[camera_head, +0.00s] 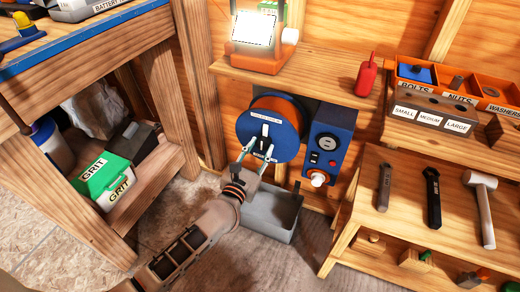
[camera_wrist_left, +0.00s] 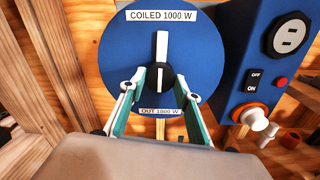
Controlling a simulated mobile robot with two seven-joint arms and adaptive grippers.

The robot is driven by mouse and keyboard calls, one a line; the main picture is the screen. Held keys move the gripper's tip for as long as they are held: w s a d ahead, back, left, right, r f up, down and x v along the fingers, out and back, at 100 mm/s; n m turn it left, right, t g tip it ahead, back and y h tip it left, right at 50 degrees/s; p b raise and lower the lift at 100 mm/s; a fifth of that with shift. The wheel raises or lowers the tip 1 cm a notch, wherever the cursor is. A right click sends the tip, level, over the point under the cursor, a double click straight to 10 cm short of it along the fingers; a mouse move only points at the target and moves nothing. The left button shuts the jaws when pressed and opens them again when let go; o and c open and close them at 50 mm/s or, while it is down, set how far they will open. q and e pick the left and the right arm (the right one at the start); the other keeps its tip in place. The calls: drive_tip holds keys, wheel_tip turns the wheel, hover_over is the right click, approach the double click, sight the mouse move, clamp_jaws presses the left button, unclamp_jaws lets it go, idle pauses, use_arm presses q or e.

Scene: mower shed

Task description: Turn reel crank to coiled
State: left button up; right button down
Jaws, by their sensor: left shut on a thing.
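The cord reel (camera_head: 284,140) has a round blue face and an orange rim, and stands below the shelf. Its face (camera_wrist_left: 115,62) fills the middle of the left wrist view, with "COILED 1000 W" (camera_wrist_left: 162,15) at the top and "OUT 1800 W" (camera_wrist_left: 160,111) at the bottom. The crank shows a white bar (camera_wrist_left: 162,47) pointing up toward the coiled label and a black grip (camera_wrist_left: 160,84) below it. My left gripper (camera_head: 257,150) is shut on the black grip, a finger on each side. My right gripper is not in view.
A blue outlet box (camera_head: 328,140) with switch and white-orange knob (camera_head: 317,179) stands close right of the reel. A grey bin (camera_head: 268,212) sits below. A work lamp (camera_head: 256,45) and red bottle (camera_head: 367,75) stand on the shelf above. Tools lie on the right bench (camera_head: 410,210).

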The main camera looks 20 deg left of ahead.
use_arm(q)
drive_tip(key=shift+n, duration=0.4)
drive_tip(key=o, duration=1.1)
drive_tip(key=s, duration=1.2)
drive_tip(key=shift+r, duration=0.1)
